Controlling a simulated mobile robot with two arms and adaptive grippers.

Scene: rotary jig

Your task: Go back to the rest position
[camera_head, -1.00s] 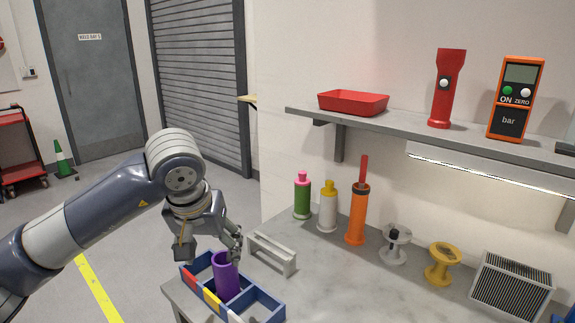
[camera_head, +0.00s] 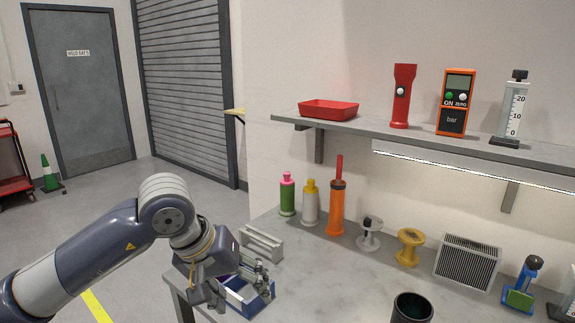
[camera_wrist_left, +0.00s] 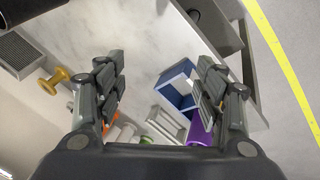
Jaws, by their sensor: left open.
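My left gripper (camera_head: 236,287) is open and hangs over the blue compartment tray (camera_head: 258,302) at the bench's left front. The tray (camera_wrist_left: 172,88) is partly hidden there behind one finger. A purple cylinder (camera_wrist_left: 199,128) shows beside and behind that same finger, not between the fingers; in the head view the gripper hides it. My right gripper is not in view.
A grey stand (camera_head: 262,243) is close behind the gripper. Bottles (camera_head: 310,205), an orange tool (camera_head: 337,208), spools (camera_head: 409,247) and a ribbed block (camera_head: 467,262) line the wall. A dark cup (camera_head: 412,307) stands at front. A shelf (camera_head: 420,138) overhangs; the bench middle is clear.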

